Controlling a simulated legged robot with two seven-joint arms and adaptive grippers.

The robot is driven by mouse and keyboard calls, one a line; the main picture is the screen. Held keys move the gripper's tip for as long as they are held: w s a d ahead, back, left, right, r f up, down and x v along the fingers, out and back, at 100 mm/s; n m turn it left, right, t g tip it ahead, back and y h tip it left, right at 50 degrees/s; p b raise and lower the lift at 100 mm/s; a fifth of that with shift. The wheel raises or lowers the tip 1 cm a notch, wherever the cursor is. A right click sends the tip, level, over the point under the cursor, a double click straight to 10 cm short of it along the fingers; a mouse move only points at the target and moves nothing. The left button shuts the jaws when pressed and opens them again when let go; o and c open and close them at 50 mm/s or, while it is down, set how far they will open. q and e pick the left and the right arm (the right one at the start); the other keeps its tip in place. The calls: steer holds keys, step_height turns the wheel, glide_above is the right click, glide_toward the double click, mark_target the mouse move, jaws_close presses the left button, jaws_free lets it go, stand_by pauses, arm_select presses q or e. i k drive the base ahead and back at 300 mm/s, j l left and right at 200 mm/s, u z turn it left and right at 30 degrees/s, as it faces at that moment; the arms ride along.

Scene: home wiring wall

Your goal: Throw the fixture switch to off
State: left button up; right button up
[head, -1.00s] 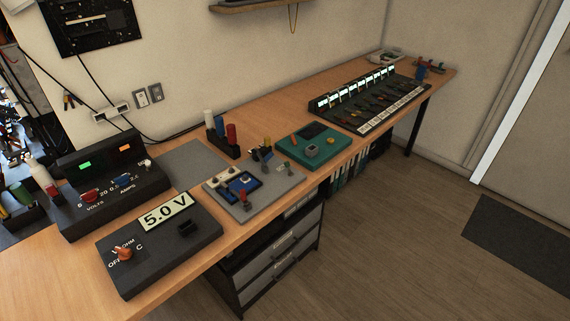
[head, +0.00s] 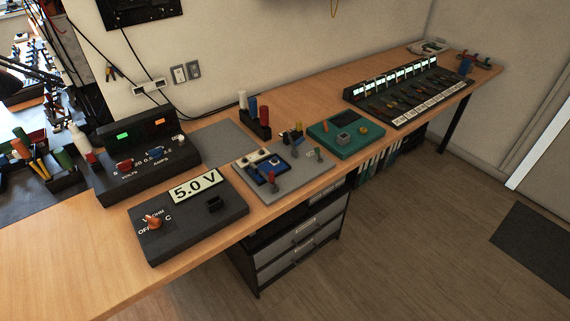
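A grey fixture board (head: 300,184) lies on the wooden bench, right of the black meter box. On it are a blue frame-like part (head: 268,170), a small red-topped lever or knob (head: 271,180) near the front edge, and small yellow and blue pieces at the back. No label marks the fixture switch, and its position is too small to tell. Neither of my grippers is in the head view.
A teal board (head: 362,145) and a long black rack (head: 400,115) stand farther right. Drawers (head: 300,245) are under the bench.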

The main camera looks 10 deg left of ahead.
mark_target(317, 151)
steer(key=u, duration=0.55)
steer(key=i+l+u, duration=0.15)
steer(key=l+u, duration=0.25)
steer(key=i+l+u, duration=0.1)
steer(key=l+u, duration=0.75)
steer(key=i+l, duration=0.05)
